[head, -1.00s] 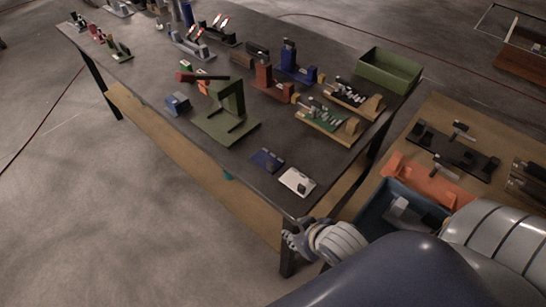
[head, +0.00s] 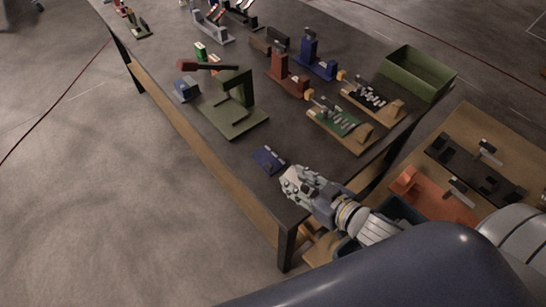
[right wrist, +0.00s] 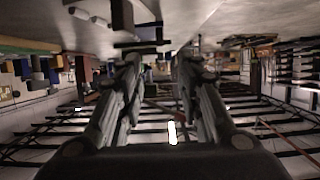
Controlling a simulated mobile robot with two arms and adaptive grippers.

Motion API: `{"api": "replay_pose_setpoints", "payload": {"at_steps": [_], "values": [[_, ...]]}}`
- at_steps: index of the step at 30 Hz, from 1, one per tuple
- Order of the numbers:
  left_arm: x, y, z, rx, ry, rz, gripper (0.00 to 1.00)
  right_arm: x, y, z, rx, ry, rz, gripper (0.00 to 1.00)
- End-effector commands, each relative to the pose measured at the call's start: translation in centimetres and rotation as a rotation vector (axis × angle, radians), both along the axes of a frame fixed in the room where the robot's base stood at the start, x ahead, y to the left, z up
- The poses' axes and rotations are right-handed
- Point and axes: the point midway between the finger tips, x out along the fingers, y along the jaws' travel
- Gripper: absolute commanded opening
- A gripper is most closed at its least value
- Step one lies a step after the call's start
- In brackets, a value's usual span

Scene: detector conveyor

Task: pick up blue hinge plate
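The blue hinge plate (head: 268,160) lies flat near the front corner of the dark table in the head view, with a small raised part on it. My right gripper (head: 289,181) is just to the right of and below the plate in that view, apart from it as far as I can tell. In the right wrist view its two fingers (right wrist: 159,62) are spread with an empty gap between them. I cannot make out the blue plate in the wrist view. My left gripper is not in view.
A green press-like stand (head: 235,112) with a red handle is behind the plate. A green circuit-board fixture (head: 340,128) stands to the right. A green bin (head: 417,75) sits at the back right. A side table (head: 475,140) holds orange and black fixtures.

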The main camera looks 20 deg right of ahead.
Motion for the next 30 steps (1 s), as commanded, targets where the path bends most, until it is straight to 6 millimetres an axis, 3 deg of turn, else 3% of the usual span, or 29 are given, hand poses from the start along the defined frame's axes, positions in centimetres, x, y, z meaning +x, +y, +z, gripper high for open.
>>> {"api": "replay_pose_setpoints", "payload": {"at_steps": [8,30], "values": [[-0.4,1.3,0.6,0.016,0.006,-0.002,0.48,3.3,1.1,-1.2,0.000,-0.003,-0.002,0.33],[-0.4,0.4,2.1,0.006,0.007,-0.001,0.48,8.5,3.1,-4.4,-0.002,0.000,-0.001,0.33]]}}
